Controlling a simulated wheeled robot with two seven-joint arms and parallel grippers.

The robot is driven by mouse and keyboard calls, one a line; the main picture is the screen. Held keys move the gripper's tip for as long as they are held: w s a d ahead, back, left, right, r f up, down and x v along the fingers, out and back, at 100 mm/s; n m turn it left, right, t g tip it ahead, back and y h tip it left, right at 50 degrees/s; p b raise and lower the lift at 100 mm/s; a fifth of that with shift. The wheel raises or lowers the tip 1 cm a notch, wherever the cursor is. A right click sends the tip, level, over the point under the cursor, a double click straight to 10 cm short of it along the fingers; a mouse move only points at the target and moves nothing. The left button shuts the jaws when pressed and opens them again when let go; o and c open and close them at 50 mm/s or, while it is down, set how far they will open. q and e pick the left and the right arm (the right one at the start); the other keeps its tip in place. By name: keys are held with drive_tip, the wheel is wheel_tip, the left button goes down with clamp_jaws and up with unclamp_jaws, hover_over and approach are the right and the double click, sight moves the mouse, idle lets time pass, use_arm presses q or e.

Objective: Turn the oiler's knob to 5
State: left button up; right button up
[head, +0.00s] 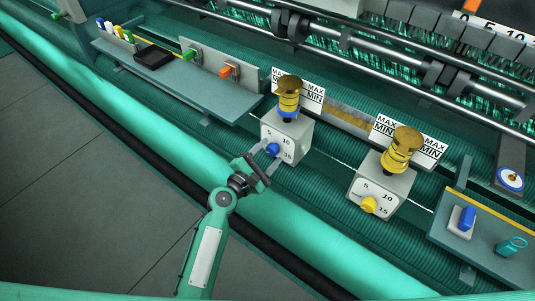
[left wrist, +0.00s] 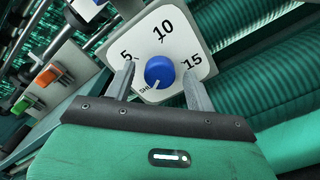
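The blue-knobbed oiler is a grey box with a dial plate (head: 292,136) and a brass cup with a blue band (head: 289,95) on top. Its blue knob (head: 272,149) also shows in the left wrist view (left wrist: 159,72). The dial (left wrist: 178,28) there reads 5, 10, 15 and a partly hidden "SHU..." mark; a small white pointer at the knob's lower left seems to face that mark. My left gripper (head: 262,158) is open, its fingers on either side of the knob, with gaps visible. A second oiler (head: 382,182) with a yellow knob (head: 369,205) stands to the right.
MAX/MIN plates (head: 298,92) stand behind the oilers. A shelf (head: 180,80) at left holds a black tray and green and orange switches. A shelf (head: 485,235) at right carries a blue switch and a teal item. A teal roller (head: 130,120) runs along the front.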

use_arm(q)
drive_tip(key=c, duration=0.9)
use_arm(e)
drive_tip(key=shift+d, duration=0.25)
drive_tip(key=shift+d+f, duration=0.1)
use_arm(q)
drive_tip(key=shift+m, duration=0.3)
drive_tip(key=m+b, duration=0.2)
drive_tip(key=m, duration=0.1)
drive_tip(key=shift+f+m, duration=0.1)
drive_tip(key=shift+m, duration=0.2)
drive_tip(key=m, duration=0.3)
drive_tip(key=shift+m+b, duration=0.3)
drive_tip(key=shift+b, duration=0.1)
drive_tip(key=m, duration=0.4)
drive_tip(key=shift+m, duration=1.9)
use_arm(e)
drive_tip(key=shift+f, duration=1.55)
